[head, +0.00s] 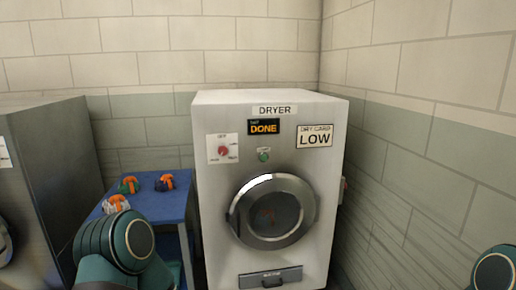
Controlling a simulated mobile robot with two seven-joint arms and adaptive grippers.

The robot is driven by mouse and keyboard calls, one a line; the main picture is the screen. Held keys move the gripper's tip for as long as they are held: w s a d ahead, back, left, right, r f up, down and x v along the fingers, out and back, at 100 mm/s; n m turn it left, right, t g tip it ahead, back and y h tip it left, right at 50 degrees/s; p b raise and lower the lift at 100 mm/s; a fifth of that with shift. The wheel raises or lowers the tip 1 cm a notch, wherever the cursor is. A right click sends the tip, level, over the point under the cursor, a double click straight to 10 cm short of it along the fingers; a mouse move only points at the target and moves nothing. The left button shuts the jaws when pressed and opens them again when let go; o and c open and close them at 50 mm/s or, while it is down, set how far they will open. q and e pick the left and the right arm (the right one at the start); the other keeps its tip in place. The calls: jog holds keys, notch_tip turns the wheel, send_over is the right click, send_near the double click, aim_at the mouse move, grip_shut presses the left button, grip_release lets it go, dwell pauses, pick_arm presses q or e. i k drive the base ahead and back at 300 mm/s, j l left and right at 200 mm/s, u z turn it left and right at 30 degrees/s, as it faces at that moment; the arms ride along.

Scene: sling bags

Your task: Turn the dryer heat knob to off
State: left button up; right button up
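The white dryer (210,185) stands against the back wall, labelled DRYER on top. Its heat knob (223,150) is red on a small white panel at the upper left of the front, with OFF printed above it and other labels too small to read surely. A green button (264,155) is to its right. A display reads DONE and a card reads DRY CARD LOW. The round door (272,211) looks shut. Parts of my arms show at the lower left and lower right edge, well below and apart from the knob. Neither gripper is in view.
A blue table (165,205) with several orange-topped items (164,182) stands left of the dryer. A grey machine (50,165) is at the far left. A tiled wall (420,140) closes the right side. A drawer or panel (271,278) is at the dryer's bottom.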

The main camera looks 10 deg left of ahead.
aim_at(223, 150)
jog(key=i+j+z, duration=0.1)
jog(key=j+z, duration=0.15)
jog(key=j, duration=0.2)
jog(key=i+j+z, duration=0.1)
jog(key=j+z, duration=0.15)
jog(key=j, duration=0.2)
jog(key=j+z, duration=0.25)
jog(key=j, duration=0.7)
jog(key=i+j, duration=0.1)
jog(key=j, duration=1.7)
jog(key=z, duration=0.05)
